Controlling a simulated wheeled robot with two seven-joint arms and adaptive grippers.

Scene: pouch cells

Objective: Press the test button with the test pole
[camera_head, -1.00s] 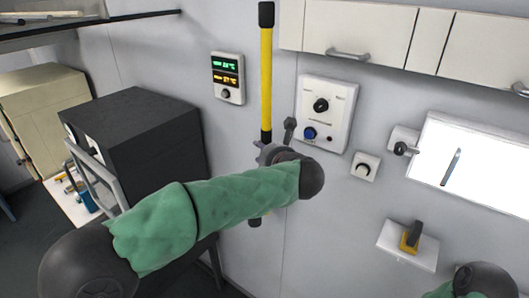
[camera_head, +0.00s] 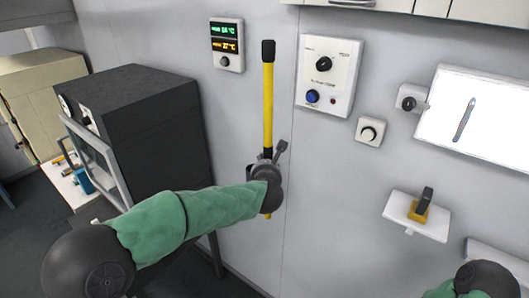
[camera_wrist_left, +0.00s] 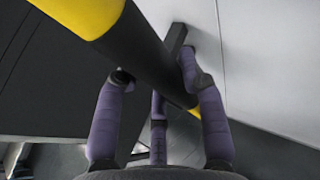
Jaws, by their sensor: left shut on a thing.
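The test pole (camera_head: 267,110) is yellow with a black upper end and stands nearly upright. My left gripper (camera_head: 268,160) is shut on its black grip section. In the left wrist view, the purple fingers of the left gripper (camera_wrist_left: 158,78) close around the pole (camera_wrist_left: 88,12). The blue button (camera_head: 312,96) sits low on a white wall panel (camera_head: 342,75), below a black knob. The pole's black top is left of this panel, near its upper edge in height, and apart from the button in the picture. The pole's distance from the wall is unclear. My right gripper is outside the view.
A display (camera_head: 227,45) with green and orange digits hangs left of the pole. A black cabinet (camera_head: 150,130) stands at left. Right of the panel are a small knob box (camera_head: 370,131), a bright board (camera_head: 490,120) and a shelf (camera_head: 440,228) holding a yellow-and-black object.

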